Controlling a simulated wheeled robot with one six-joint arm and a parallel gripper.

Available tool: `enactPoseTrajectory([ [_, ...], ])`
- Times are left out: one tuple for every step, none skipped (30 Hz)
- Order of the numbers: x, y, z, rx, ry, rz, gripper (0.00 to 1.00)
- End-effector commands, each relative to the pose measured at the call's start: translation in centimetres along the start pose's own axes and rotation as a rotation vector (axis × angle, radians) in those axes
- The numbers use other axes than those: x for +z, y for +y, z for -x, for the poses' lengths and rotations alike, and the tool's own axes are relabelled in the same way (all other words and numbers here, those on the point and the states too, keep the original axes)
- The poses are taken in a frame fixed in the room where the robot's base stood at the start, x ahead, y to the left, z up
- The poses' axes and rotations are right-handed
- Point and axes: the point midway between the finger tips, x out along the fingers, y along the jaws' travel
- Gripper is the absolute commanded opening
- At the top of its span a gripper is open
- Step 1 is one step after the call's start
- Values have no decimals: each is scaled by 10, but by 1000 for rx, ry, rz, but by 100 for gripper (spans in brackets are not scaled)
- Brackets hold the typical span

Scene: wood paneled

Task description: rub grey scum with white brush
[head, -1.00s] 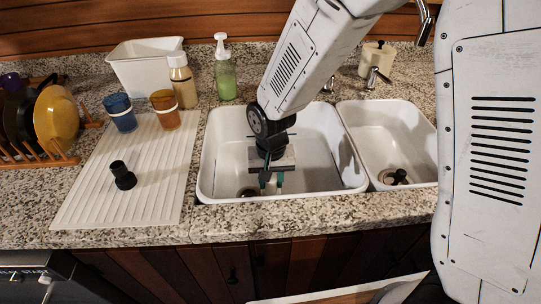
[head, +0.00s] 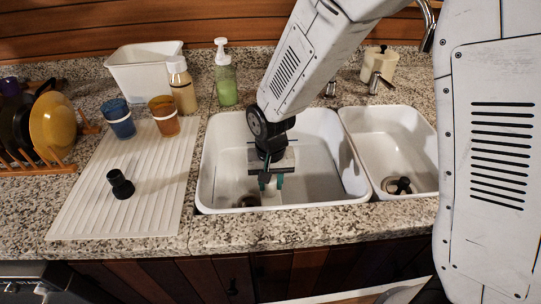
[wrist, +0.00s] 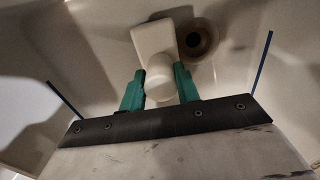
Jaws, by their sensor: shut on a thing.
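My gripper (head: 270,183) is down inside the large left sink basin (head: 322,190). In the wrist view its green fingers (wrist: 158,74) are shut on the white brush (wrist: 154,38), around its rounded handle. The brush's flat, blocky part lies beyond the fingertips, close beside the drain (wrist: 197,40). I cannot make out any grey scum clearly in either view. Shadows darken the basin floor.
A smaller basin (head: 376,128) adjoins on the right. Left of the sink, a ribbed white drainboard (head: 85,205) holds a black stopper-like piece (head: 121,185), a blue cup (head: 118,120) and an orange cup (head: 165,118). A green soap bottle (head: 226,82) stands behind. Basin walls surround my gripper.

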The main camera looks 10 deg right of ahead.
Motion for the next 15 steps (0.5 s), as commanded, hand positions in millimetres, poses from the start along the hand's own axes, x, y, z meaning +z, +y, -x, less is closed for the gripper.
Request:
enactPoseTrajectory([
  [-1,0,8,-3,4,-2,7],
  [-2,2,17,-3,6,-4,7],
  [-2,4,21,-2,3,-7,7],
  [-2,5,23,-1,2,-9,7],
  [-2,6,26,-2,3,-11,7],
  [-3,8,29,-2,3,-13,7],
  [-3,8,32,-2,3,-14,7],
  [-3,9,35,-1,2,-15,7],
  [-3,9,38,-1,2,-15,7],
  [-3,9,41,-2,3,-16,7],
  [-3,9,44,-2,3,-16,7],
  [-3,9,48,-2,3,-16,7],
  [-3,10,50,-1,2,-16,7],
  [-3,10,53,-2,3,-16,7],
  [-3,10,56,-2,3,-17,7],
])
